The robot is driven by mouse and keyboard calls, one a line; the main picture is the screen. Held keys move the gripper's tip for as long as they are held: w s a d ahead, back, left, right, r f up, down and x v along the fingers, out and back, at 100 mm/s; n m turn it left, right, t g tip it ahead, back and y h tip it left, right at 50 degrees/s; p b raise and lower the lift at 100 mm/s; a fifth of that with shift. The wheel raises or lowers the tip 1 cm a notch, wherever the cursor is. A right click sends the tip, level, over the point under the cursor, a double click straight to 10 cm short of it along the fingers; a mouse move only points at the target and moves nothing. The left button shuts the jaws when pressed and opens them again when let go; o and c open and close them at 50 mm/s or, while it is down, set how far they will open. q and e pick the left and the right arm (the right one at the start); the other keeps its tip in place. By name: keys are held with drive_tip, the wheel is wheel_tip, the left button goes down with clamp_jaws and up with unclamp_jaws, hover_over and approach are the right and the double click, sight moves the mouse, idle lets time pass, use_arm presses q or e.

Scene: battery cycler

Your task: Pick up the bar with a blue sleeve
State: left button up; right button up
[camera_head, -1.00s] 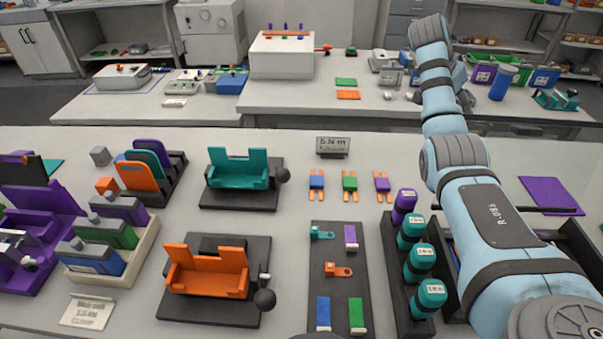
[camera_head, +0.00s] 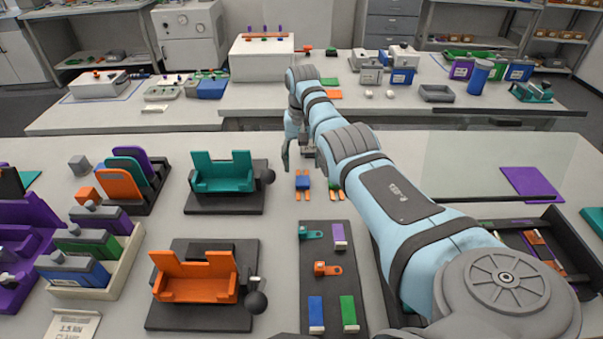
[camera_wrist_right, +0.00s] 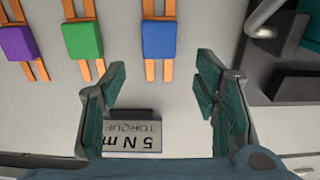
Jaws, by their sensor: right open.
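The bar with a blue sleeve (camera_head: 304,183) lies on the table, with a pair of orange strips showing at each end. It also shows near the top middle of the right wrist view (camera_wrist_right: 160,39). My right gripper (camera_head: 297,158) is open and empty just beyond it. In the wrist view the open fingers (camera_wrist_right: 161,75) are apart, with the blue sleeve ahead of the gap between them. The bar with a green sleeve (camera_wrist_right: 82,39) and the one with a purple sleeve (camera_wrist_right: 17,43) lie beside it. My left gripper is not in view.
A "5 N m torque" sign (camera_wrist_right: 133,134) stands under my right gripper. The teal holder (camera_head: 222,172) on its dark base is close on the left. A dark mat (camera_head: 331,270) with small parts lies in front. My right forearm hides the bottle rack.

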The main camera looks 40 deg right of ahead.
sight(302, 176)
wheel_tip(302, 176, down, 5)
drive_tip(key=shift+r+b, duration=0.2)
drive_tip(key=shift+b, duration=0.45)
drive_tip(key=shift+r, duration=0.1)
clamp_jaws()
